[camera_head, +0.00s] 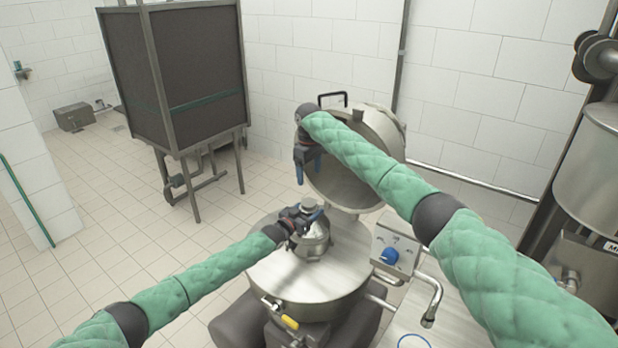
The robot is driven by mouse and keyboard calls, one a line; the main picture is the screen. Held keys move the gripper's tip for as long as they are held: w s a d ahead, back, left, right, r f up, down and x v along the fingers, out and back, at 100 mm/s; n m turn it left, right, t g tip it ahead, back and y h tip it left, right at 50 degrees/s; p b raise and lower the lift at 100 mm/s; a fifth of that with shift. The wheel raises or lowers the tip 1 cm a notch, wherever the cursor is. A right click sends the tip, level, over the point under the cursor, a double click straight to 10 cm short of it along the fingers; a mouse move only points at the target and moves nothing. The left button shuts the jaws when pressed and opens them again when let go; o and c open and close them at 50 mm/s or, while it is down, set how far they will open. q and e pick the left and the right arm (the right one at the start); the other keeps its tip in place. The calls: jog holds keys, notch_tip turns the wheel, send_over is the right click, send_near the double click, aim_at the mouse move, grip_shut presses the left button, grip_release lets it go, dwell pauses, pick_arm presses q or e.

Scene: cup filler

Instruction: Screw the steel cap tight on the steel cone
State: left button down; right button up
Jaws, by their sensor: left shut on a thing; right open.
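The steel cone (313,243) stands upright on the round lid of the steel vessel at the lower middle. The steel cap (309,203) is at its top, with its lower part hidden by my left gripper. My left gripper (306,216) reaches in from the left and is shut on the cap. I cannot tell how closely the cap sits on the cone. My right gripper (307,172) is open and empty. It hangs with its blue fingers pointing down, above the cap and in front of the raised round lid.
The raised steel lid (350,180) stands behind the cone. A control box (393,252) with a blue knob and a bent spout (434,300) are to the right. The steel vessel top (285,278) is bare around the cone.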

pick_arm(q)
jog(key=shift+c, duration=1.2)
grip_release()
jog(key=shift+s+a+f+b, duration=0.15)
jog(key=shift+s+a+b, duration=0.25)
jog(key=shift+s+a, duration=0.1)
jog(key=b+v, duration=0.2)
jog(key=v, duration=0.3)
jog(key=shift+s+a, duration=0.1)
jog(key=shift+s, duration=0.1)
pick_arm(e)
notch_tip(320, 180, down, 3)
jog(key=shift+f, duration=0.1)
pick_arm(q)
jog(key=shift+s+a+b, duration=0.3)
jog(key=shift+s+b, duration=0.05)
jog(key=shift+s, duration=0.05)
pick_arm(e)
jog(key=shift+f, duration=0.1)
